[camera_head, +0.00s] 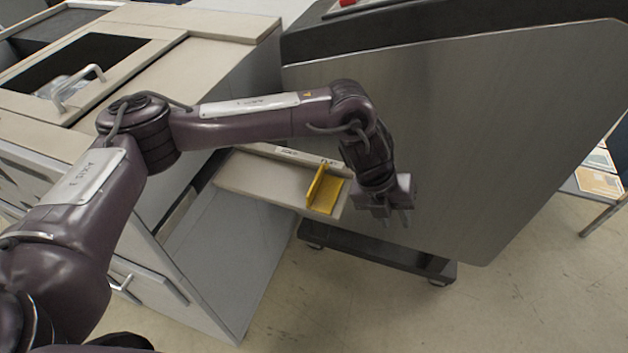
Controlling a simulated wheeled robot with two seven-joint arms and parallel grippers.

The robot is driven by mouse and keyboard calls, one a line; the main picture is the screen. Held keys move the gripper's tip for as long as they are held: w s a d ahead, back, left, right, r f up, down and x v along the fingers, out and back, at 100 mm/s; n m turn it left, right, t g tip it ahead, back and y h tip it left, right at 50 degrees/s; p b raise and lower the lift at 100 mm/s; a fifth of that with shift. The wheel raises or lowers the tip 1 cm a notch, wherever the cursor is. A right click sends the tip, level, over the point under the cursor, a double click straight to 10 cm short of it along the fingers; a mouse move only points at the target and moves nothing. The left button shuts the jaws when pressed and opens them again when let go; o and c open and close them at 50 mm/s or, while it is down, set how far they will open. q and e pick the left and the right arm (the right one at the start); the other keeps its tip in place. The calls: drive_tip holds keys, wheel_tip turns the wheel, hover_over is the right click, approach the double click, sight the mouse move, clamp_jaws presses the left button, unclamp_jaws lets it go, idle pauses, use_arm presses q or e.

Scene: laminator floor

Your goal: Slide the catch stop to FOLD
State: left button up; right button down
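The catch stop is a yellow angled piece (326,194) on a narrow beige tray (262,180) in the middle of the head view. It sits at the tray's right end. Two small labels are on the tray's back rail, a left one (288,151) and a right one (328,163); their print is too small to read surely. The stop is nearer the right label. My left gripper (396,219) points down just right of the stop and the tray end, apart from the stop. Its two fingers look spread, with nothing between them. My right gripper is out of view.
A large grey machine panel (480,130) rises close behind and right of my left gripper. A dark wheeled base (380,262) is below. A beige cabinet with a handled lid (80,88) stands left. Open floor (400,315) lies in front.

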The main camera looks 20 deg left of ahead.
sight(313, 183)
use_arm(q)
drive_tip(key=w+a+r+y, duration=0.1)
drive_tip(key=a+r, duration=0.1)
drive_tip(key=a, duration=0.3)
drive_tip(key=w+a+r+y, duration=0.1)
drive_tip(key=a+r+y, duration=0.1)
drive_tip(key=a, duration=0.4)
drive_tip(key=w+a+r+y, duration=0.1)
drive_tip(key=a+r, duration=0.3)
drive_tip(key=a, duration=0.2)
drive_tip(key=shift+a+g+y, duration=0.1)
drive_tip(key=shift+g+y, duration=0.2)
drive_tip(key=shift+y, duration=0.1)
drive_tip(key=shift+a, duration=0.25)
wheel_tip(313, 183, down, 7)
drive_tip(key=shift+r+p, duration=0.1)
drive_tip(key=shift+p, duration=1)
drive_tip(key=shift+f, duration=0.3)
clamp_jaws()
